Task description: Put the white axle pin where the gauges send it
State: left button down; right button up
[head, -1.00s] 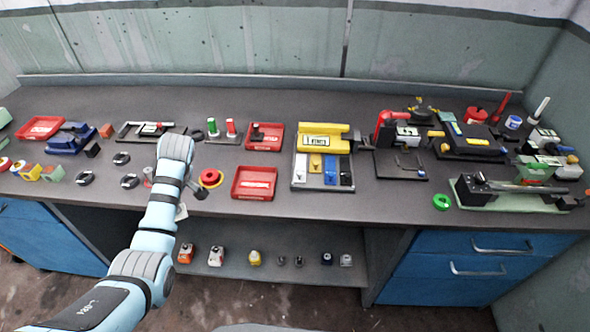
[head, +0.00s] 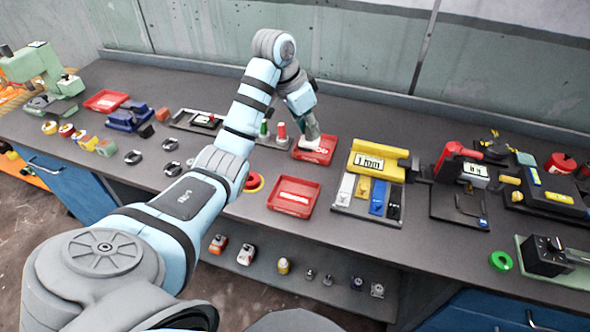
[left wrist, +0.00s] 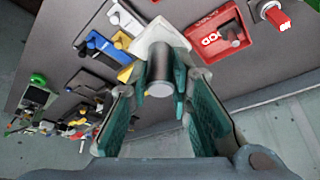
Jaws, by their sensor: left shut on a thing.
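My left gripper (head: 311,128) is above the table at the back red tray (head: 326,152). In the left wrist view its teal fingers (left wrist: 160,88) are shut on a grey cylinder with a broad white piece at its far end, which looks like the white axle pin (left wrist: 159,72). In the head view the gripper mostly hides the pin. A yellow gauge (head: 376,148) has a display reading about "1 mm", hard to read, above white, yellow, blue and black lanes (head: 377,195). A red-and-black gauge (head: 447,160) with a small display stands to its right. My right gripper is not in view.
A front red tray (head: 294,197) lies nearer the table edge. A green pin (head: 264,128) and a red pin (head: 282,131) stand beside the gripper. A green ring (head: 501,261) lies at right. Bare table lies between the front tray and the yellow gauge.

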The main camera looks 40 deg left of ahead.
aim_at(312, 139)
pick_arm(q)
notch_tip(312, 139, down, 3)
jog(key=m+b, duration=0.1)
jog(key=b, duration=0.2)
jog(key=shift+d+f, duration=0.1)
jog(key=shift+d, duration=0.05)
notch_tip(312, 139, down, 16)
jog(key=shift+s+f+b, duration=0.1)
jog(key=shift+b, duration=0.3)
jog(key=c, duration=1.5)
grip_release()
jog(key=shift+o, duration=0.2)
jog(key=p+v, duration=0.2)
jog(key=v, duration=1)
jog(key=shift+a, duration=0.25)
